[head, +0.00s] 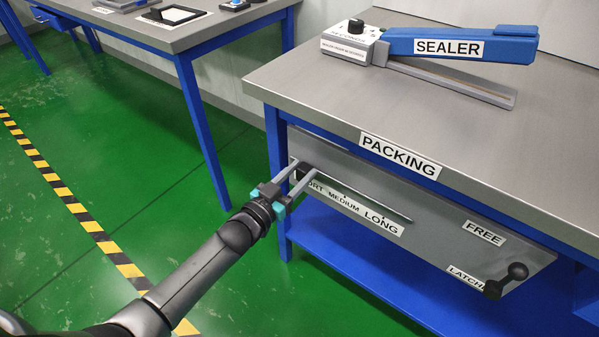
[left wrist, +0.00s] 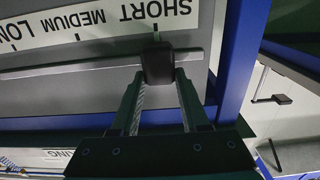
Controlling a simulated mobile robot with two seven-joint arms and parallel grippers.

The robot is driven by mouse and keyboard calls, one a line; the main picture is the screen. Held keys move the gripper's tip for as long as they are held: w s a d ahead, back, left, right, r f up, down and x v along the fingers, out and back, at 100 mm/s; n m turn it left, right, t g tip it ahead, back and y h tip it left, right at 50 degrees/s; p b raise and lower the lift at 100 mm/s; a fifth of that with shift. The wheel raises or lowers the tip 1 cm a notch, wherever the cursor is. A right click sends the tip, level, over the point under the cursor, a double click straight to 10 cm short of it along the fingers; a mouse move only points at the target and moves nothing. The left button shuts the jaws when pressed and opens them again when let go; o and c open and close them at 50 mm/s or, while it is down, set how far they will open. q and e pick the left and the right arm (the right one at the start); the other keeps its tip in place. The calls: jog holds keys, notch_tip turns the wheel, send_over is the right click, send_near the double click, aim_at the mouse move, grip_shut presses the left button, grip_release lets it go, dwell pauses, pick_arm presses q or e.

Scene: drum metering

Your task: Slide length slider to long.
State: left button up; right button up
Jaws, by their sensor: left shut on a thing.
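The length slider's black knob (left wrist: 158,64) sits at the SHORT end of its slot, as the left wrist view shows. The scale label (head: 345,208) below the slot reads SHORT, MEDIUM and LONG; in the head view my gripper covers part of SHORT. The label also shows upside down in the left wrist view (left wrist: 90,22). The slot (head: 365,198) runs right from the knob along the grey panel (head: 440,220). My left gripper (head: 298,172) is shut on the knob, one finger on each side. My right gripper is not in view.
The panel hangs under the front edge of the PACKING table (head: 330,85). A black-knobbed lever (head: 508,280) between FREE and LATCH labels is at the panel's right. A blue sealer (head: 460,42) stands on top. Green floor (head: 130,160) lies open to the left.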

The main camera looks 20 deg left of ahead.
pick_arm(q)
grip_shut()
dwell(0.8)
